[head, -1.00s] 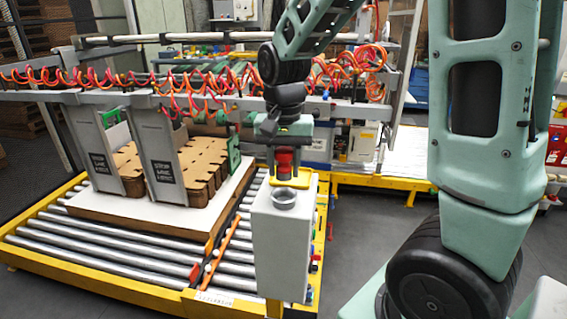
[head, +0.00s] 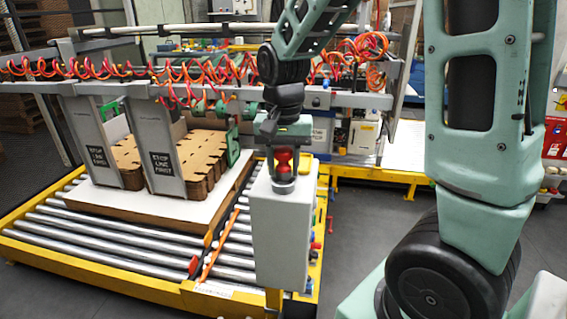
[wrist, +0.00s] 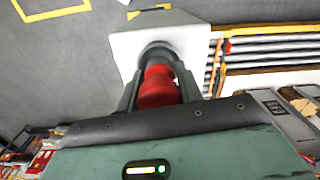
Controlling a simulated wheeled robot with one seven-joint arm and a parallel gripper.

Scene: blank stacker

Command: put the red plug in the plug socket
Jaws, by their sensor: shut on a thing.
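The red plug (head: 284,160) is held between the fingers of my gripper (head: 284,172), which is shut on it. In the head view it is upright, right over the plug socket (head: 284,186), a grey round cup on top of the pale control box (head: 280,235). The plug's lower end meets or enters the socket opening; how deep it sits I cannot tell. In the wrist view the red plug (wrist: 158,87) shows between both fingers, with the socket ring (wrist: 157,54) just past its end, partly hidden by plug and fingers.
A roller conveyor (head: 100,235) with a yellow frame lies left of the box, carrying stacked brown cardboard blanks (head: 200,155) on a white board. Orange coiled hoses (head: 190,75) hang behind. Open grey floor (head: 370,240) lies right of the box.

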